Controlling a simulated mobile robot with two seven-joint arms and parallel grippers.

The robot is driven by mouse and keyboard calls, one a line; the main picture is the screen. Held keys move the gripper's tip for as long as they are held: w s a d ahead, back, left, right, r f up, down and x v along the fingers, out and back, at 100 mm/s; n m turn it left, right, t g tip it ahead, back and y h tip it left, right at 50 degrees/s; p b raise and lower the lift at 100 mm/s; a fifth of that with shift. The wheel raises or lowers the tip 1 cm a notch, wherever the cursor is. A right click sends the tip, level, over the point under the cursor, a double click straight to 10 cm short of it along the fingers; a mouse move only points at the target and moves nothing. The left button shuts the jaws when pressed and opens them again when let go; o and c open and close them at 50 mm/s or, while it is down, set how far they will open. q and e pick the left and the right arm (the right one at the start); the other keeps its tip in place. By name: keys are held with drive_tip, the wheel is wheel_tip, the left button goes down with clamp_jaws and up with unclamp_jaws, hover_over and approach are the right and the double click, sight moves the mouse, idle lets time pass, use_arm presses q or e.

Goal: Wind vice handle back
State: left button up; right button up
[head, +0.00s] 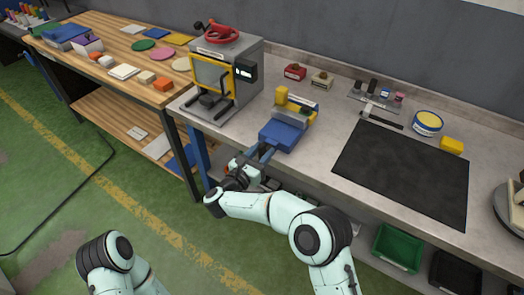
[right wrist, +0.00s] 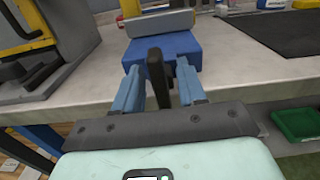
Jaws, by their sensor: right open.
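The blue vice (head: 284,135) stands at the front edge of the grey workbench, with a yellow part at its back; its blue body (right wrist: 190,45) and grey jaw (right wrist: 160,22) show in the right wrist view. A black vice handle (right wrist: 157,75) stands upright in front of the blue body. My right gripper (head: 262,153) is at the vice's front. Its blue fingers (right wrist: 158,66) are open, one on each side of the handle, with gaps visible. The handle is not clear in the head view. My left gripper is out of view.
A grey machine with a yellow frame (head: 211,73) stands left of the vice. A black mat (head: 405,170) and a hammer (head: 380,118) lie to the right. A green bin (head: 397,247) is below the bench edge. The green floor in front is clear.

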clamp_jaws()
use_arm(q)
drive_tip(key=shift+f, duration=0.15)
use_arm(e)
drive_tip(key=shift+w+f+n+b, duration=0.15)
drive_tip(key=shift+n+b, duration=0.25)
drive_tip(key=shift+b, duration=0.35)
drive_tip(key=shift+a+f+n+b, duration=0.1)
drive_tip(key=shift+n+b, duration=0.9)
drive_tip(key=shift+b, duration=0.25)
drive_tip(key=shift+w+a+n+b, duration=0.1)
drive_tip(key=shift+n+b, duration=0.65)
drive_tip(key=shift+n, duration=0.25)
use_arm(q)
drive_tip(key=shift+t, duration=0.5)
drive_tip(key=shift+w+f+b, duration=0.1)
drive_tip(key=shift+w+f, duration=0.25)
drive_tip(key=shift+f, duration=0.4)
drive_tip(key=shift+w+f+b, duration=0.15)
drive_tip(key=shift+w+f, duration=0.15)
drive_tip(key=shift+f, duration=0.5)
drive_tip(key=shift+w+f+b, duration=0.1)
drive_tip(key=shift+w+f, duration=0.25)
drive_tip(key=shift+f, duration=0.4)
use_arm(e)
drive_tip(key=shift+n, duration=0.9)
drive_tip(key=shift+a+n, duration=0.1)
drive_tip(key=shift+n, duration=0.2)
